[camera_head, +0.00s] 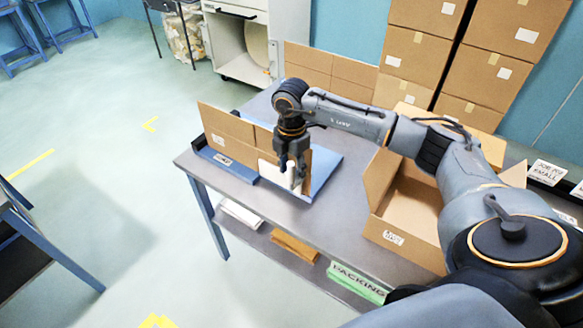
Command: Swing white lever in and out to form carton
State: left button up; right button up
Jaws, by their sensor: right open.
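The white lever (268,172) shows as a pale flat piece at the front of a carton-forming fixture (227,165) on the table's left end. A brown carton blank (228,132) stands upright in the fixture, its panels partly hidden by my right gripper. My right gripper (294,178) is open and points down at the white lever, close to it or touching; I cannot tell which. My left gripper is not in view.
An open cardboard box (385,225) stands on the grey table (325,205) right of the fixture. Stacked cartons (415,55) stand behind. Flat sheets (295,247) lie on the lower shelf. The floor at left is mostly clear.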

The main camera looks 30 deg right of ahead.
grip_shut()
jog(key=shift+w+d+b, duration=0.2)
jog(key=shift+d+b, duration=0.25)
jog(key=shift+d, duration=0.65)
grip_release()
jog(key=shift+r, duration=0.15)
